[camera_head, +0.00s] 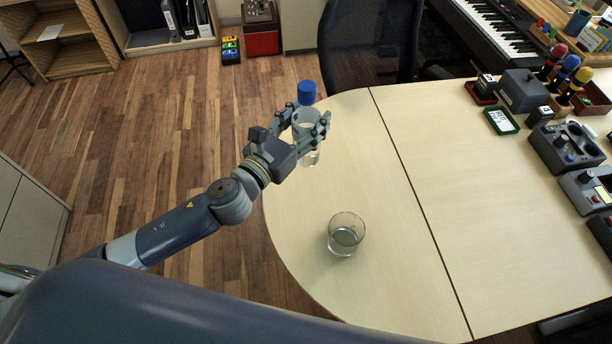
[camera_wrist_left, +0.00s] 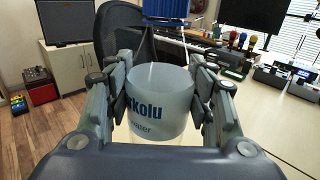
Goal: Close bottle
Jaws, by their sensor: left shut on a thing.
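A clear bottle (camera_head: 312,157) with a pale label stands roughly upright in my left gripper (camera_head: 306,118), at the rounded left edge of the table. The left wrist view shows the bottle's label (camera_wrist_left: 158,105) between the two fingers of the left gripper (camera_wrist_left: 160,85), which is shut on it. A blue cap (camera_head: 307,92) is at the bottle's upper end; its lower part also shows at the top of the left wrist view (camera_wrist_left: 172,10). The clear neck is hard to make out, so I cannot tell whether the cap is seated. My right gripper is not in view.
A drinking glass (camera_head: 345,236) stands on the pale table (camera_head: 400,270), nearer me than the bottle. Small devices (camera_head: 562,147) and colored microphones (camera_head: 570,75) stand at the table's right side. A black mesh chair (camera_head: 367,45) is behind. The middle of the table is clear.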

